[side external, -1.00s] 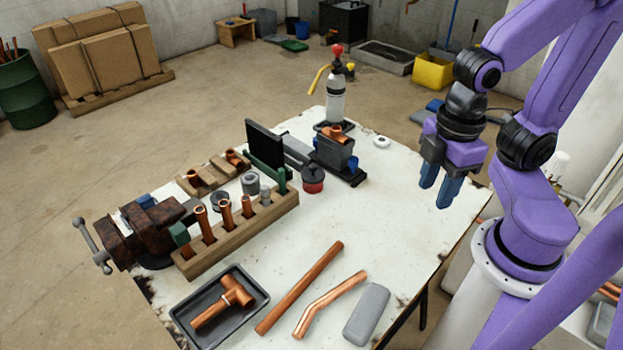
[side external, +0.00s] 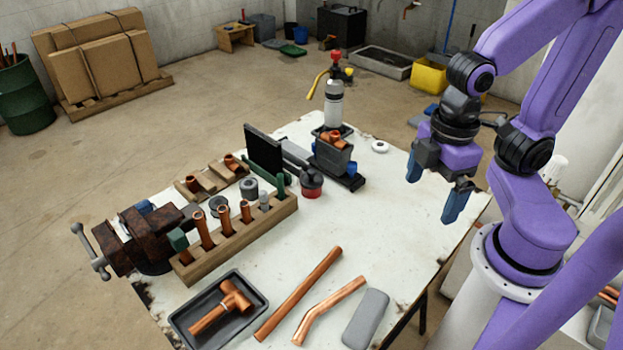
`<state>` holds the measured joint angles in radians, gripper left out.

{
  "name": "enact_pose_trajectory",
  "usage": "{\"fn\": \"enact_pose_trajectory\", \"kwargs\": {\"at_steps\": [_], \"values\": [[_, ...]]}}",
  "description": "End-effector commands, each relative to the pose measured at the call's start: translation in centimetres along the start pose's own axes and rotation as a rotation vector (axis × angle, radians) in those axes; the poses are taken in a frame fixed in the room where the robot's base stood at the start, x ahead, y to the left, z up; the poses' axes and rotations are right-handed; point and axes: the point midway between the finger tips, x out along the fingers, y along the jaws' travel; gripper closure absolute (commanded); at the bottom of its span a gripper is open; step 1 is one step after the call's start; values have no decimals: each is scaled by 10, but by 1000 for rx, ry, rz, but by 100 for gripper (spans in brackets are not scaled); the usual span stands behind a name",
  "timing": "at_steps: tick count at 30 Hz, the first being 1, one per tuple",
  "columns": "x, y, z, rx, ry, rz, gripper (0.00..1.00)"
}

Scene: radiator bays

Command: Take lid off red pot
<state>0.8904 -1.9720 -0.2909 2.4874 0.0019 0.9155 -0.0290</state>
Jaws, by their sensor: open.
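The small red pot (side external: 311,192) stands on the white table, right of the wooden rack. Its dark lid (side external: 311,177) sits on top, with a rounded upper part. My gripper (side external: 428,194) is open and empty, in the air over the right side of the table, to the right of the pot and apart from it. Its two blue fingers are spread wide and point down. Nothing covers the pot from this side.
Behind the pot stand a grey bin with copper fittings (side external: 333,155) and a torch bottle (side external: 335,103). A wooden rack of copper pipes (side external: 240,238) and a rusty vise (side external: 150,235) are to the left. The table between pot and gripper is clear.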

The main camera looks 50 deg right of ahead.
Motion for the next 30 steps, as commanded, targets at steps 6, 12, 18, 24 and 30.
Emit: {"fn": "enact_pose_trajectory", "kwargs": {"at_steps": [6,12,18,24,30], "values": [[-5,38,-42,-102,-8,3,0],[-7,97,-83,-242,-15,4,0],[-2,167,-110,-383,-21,2,0],[9,242,-116,-525,-27,-4,0],[21,303,-107,-642,-29,-9,0]]}}
